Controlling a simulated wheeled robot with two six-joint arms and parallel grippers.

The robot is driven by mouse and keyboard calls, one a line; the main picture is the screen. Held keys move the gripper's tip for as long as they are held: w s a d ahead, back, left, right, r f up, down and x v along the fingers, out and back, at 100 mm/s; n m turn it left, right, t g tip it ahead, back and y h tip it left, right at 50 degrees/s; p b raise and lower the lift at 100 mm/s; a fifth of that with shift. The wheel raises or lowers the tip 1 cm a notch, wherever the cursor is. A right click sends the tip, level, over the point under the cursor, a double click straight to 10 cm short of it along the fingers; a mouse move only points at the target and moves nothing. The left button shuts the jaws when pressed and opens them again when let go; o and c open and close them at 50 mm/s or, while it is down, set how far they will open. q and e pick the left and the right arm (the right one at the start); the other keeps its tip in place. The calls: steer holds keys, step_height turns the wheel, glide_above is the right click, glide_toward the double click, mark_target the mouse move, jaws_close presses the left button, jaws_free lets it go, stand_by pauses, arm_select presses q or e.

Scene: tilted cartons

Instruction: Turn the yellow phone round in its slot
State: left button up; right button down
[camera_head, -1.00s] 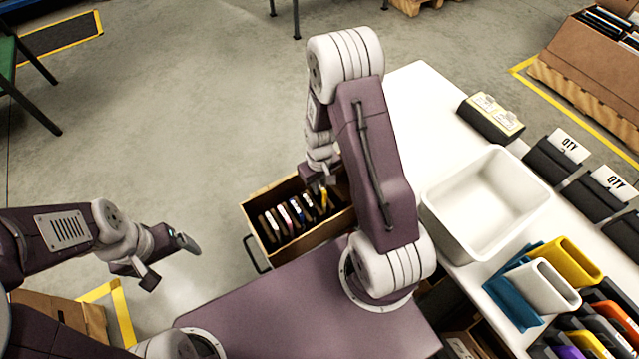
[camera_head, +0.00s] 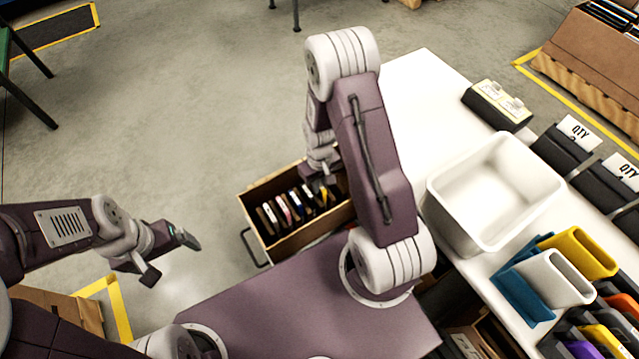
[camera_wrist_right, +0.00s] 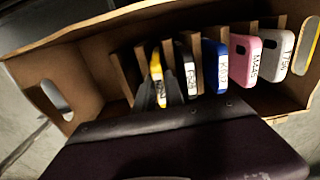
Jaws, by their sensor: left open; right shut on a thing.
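In the head view the yellow phone (camera_head: 323,194) shows partly under my right gripper (camera_head: 322,184). My right gripper is shut on it; the fingers are mostly hidden and dark at the phone in the wrist view. My left gripper (camera_head: 171,257) is open and empty, left of the carton over the floor.
Blue (camera_wrist_right: 215,68), pink (camera_wrist_right: 242,60) and white (camera_wrist_right: 275,55) phones stand close beside it. A white bin (camera_head: 440,220) and a yellow holder (camera_head: 590,253) stand on the white table (camera_head: 405,95) to the right. Open floor lies left of the carton.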

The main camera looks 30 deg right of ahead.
steer(key=shift+f, duration=0.3)
stand_by(0.5)
stand_by(0.4)
steer(key=c, duration=1.3)
jaws_free()
steer(key=shift+c, duration=0.2)
step_height(320, 180, up, 9)
steer(key=p, duration=0.3)
steer(key=shift+p, duration=0.35)
step_height(320, 180, up, 7)
steer(key=p, duration=0.7)
